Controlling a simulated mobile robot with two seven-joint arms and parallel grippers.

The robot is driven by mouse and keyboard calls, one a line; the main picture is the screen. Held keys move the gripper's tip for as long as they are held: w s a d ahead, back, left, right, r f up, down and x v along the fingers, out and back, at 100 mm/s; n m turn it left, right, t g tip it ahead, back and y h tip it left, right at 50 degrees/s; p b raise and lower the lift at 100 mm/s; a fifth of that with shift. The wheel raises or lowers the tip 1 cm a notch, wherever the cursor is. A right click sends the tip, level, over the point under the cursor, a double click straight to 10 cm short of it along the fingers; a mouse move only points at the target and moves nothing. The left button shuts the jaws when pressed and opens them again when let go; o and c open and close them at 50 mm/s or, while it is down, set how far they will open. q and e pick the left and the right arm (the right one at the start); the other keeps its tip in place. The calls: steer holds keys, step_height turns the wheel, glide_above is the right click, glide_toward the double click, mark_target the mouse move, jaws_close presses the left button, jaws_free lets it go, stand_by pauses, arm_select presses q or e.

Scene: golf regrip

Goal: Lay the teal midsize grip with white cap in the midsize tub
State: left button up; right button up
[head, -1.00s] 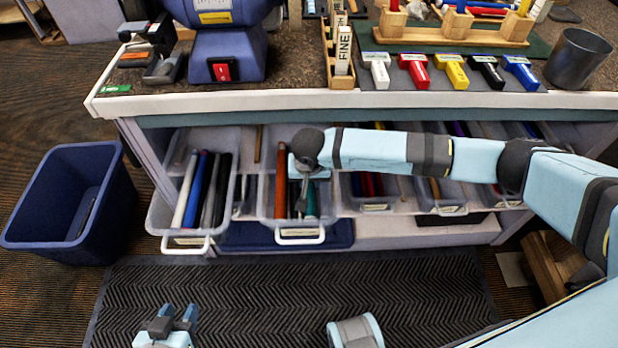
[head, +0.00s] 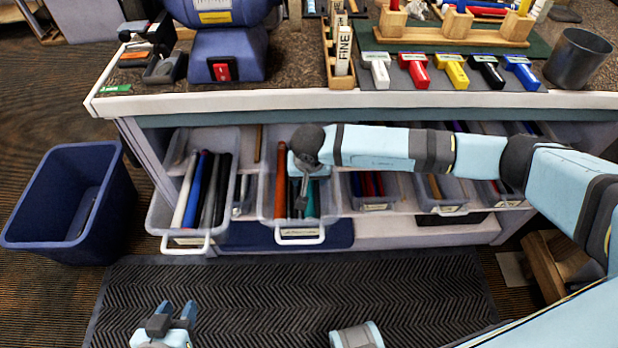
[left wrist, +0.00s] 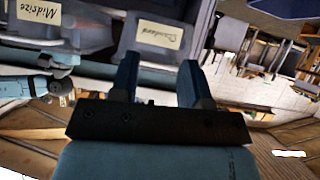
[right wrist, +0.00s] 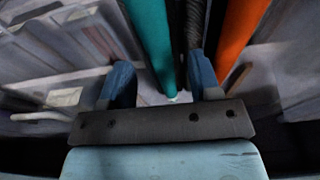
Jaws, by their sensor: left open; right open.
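The teal grip (head: 313,199) lies in the second tub from the left (head: 268,206), beside a dark grip and an orange-red grip (head: 281,165). In the right wrist view the teal grip (right wrist: 152,40) shows a small whitish end low between my fingers. A dark ribbed grip (right wrist: 193,25) lies right beside it. My right gripper (head: 301,200) is open over this tub and hides part of its contents. It also shows in the right wrist view (right wrist: 162,85). My left gripper (head: 178,312) is open and empty, low over the mat. A Midsize label (left wrist: 40,10) shows in the left wrist view.
The leftmost tub (head: 160,212) holds white, blue and dark grips. More tubs stand to the right under the bench (head: 220,104). A blue bin (head: 70,200) stands at left. The ribbed mat (head: 260,290) is mostly clear.

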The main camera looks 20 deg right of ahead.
arm_select(q)
steer(key=shift+s+a+f+p, duration=0.1)
steer(key=shift+s+a+p, duration=0.05)
steer(key=shift+p, duration=0.35)
arm_select(e)
steer(key=v, duration=1.2)
steer(key=shift+r, duration=0.25)
